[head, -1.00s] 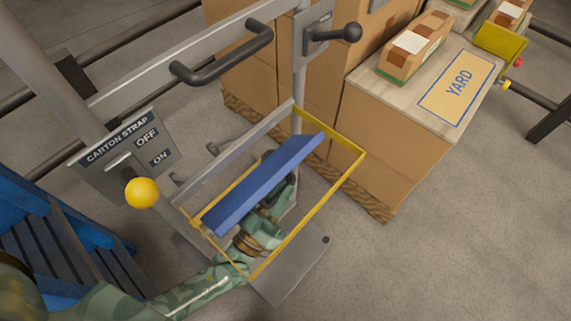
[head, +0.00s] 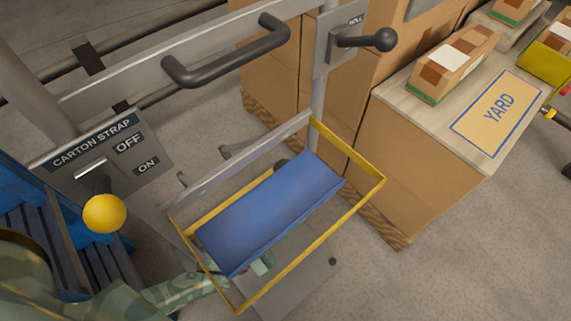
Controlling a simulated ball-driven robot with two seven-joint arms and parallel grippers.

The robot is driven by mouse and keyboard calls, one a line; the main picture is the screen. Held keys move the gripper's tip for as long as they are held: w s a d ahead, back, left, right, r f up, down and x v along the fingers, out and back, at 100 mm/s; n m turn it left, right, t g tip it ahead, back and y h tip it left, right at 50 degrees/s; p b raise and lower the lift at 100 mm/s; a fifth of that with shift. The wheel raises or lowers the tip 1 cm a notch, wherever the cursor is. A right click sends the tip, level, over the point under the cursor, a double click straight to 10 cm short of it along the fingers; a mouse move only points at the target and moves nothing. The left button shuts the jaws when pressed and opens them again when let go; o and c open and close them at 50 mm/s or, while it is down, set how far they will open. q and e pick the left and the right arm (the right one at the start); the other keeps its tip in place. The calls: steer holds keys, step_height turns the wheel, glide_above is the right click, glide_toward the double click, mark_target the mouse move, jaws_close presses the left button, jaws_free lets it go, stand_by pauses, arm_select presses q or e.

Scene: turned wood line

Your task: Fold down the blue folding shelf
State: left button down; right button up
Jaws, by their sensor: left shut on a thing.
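The blue folding shelf (head: 270,210) is a flat blue panel inside a yellow rail frame (head: 312,255) on the grey cart. Its broad upper face shows, and it looks tilted, with its near edge by the front rail. My left arm comes in from the lower left, and my left gripper (head: 262,264) is at the shelf's near edge, mostly hidden under the panel. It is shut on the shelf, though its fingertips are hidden. My right gripper is not in view.
A carton strap panel (head: 110,150) with a yellow ball knob (head: 105,213) stands at the left. A black handle (head: 230,62) and a black-knobbed lever (head: 375,40) are behind the shelf. Cartons (head: 430,150) stand at the right; the floor in front of them is clear.

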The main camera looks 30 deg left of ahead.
arm_select(q)
steer(key=shift+f+m, duration=0.15)
steer(key=shift+m, duration=0.15)
steer(key=c, duration=1.5)
jaws_free()
steer(key=shift+o, duration=0.2)
steer(key=shift+a, duration=0.1)
steer(key=v, duration=1.6)
steer(key=shift+s+a+f, duration=0.1)
